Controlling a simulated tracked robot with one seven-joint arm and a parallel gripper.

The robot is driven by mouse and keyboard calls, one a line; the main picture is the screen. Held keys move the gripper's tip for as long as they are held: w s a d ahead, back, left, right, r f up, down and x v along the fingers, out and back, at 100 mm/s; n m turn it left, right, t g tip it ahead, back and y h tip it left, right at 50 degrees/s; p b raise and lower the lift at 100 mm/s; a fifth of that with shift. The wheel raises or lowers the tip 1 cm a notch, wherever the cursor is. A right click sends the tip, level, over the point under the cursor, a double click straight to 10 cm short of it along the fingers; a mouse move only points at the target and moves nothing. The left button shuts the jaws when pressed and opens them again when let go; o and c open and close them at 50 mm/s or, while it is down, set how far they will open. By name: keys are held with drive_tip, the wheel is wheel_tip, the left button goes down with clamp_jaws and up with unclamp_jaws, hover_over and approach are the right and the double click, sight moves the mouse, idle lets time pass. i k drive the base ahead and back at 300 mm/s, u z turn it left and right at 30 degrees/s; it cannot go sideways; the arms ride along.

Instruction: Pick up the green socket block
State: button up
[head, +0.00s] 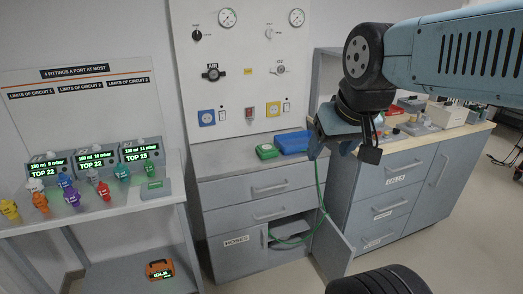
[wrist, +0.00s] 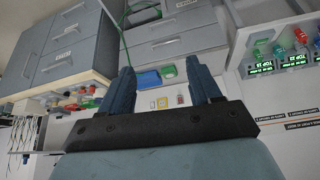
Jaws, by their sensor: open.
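The green socket block (head: 266,151) sits on the grey counter, just left of a blue case (head: 293,142). It also shows in the wrist view (wrist: 168,71), small and upside down, between my fingers in the picture. My gripper (head: 337,148) hangs in the air to the right of the blue case in the head view. In the wrist view my gripper (wrist: 163,70) has its two blue fingers wide apart with nothing between them. The gripper is apart from the block.
A green hose (head: 318,185) hangs past the counter's front toward an open cabinet door (head: 333,247). A wall panel (head: 245,60) with gauges stands behind the counter. A left table (head: 120,215) holds coloured fittings and displays. The right worktop (head: 412,140) is cluttered.

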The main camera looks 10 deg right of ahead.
sight(266, 151)
drive_tip(key=u, duration=1.1)
drive_tip(key=k, duration=0.95)
drive_tip(key=z, duration=0.85)
drive_tip(key=i, duration=1.7)
